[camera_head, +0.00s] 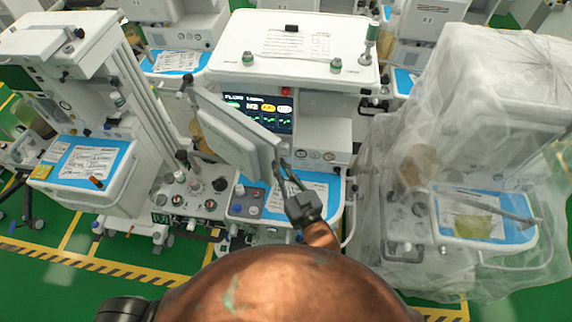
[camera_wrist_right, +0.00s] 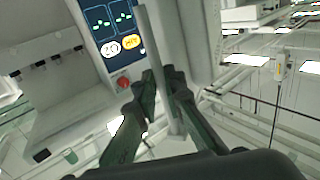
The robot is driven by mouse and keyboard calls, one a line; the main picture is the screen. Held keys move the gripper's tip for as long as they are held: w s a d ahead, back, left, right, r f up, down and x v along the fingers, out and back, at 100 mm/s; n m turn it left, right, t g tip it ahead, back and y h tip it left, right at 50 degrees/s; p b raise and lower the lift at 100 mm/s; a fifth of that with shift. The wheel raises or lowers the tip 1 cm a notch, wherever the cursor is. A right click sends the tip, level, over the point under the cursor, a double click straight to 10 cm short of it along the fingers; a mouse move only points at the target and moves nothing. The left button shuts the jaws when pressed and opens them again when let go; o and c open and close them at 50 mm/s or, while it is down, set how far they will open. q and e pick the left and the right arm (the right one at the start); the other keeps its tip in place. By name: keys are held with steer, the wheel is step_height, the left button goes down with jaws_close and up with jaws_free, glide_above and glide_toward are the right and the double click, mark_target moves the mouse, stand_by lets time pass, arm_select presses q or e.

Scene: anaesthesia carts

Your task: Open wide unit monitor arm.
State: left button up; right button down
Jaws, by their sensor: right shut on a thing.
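The wide unit (camera_head: 295,45) is the white anaesthesia cart in the middle of the head view, with a lit screen (camera_head: 258,112) on its front. Its monitor (camera_head: 225,130) is a white flat panel on an arm, standing out at an angle in front of the left part of the screen. My right gripper (camera_head: 283,172) is at the panel's lower right edge. In the right wrist view, the gripper (camera_wrist_right: 168,85) has its two fingers on either side of the thin panel edge (camera_wrist_right: 158,50), shut on it. My left gripper is not in view.
A cart with a blue-topped tray (camera_head: 85,160) stands at left. A cart under clear plastic sheeting (camera_head: 480,130) stands close at right. A blue work surface (camera_head: 325,190) lies below my right gripper. The green floor (camera_head: 130,240) has yellow lines.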

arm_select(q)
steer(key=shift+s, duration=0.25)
arm_select(e)
steer(key=shift+s+a+r, duration=0.1)
steer(key=shift+a+r, duration=0.2)
steer(key=shift+a, duration=0.05)
steer(key=c, duration=2.4)
jaws_free()
steer(key=shift+o, duration=0.5)
steer(key=shift+w+a+f, duration=0.2)
steer(key=shift+a, duration=0.1)
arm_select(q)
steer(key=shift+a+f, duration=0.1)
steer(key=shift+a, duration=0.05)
arm_select(e)
steer(key=shift+d, duration=0.3)
steer(key=shift+w+f, duration=0.1)
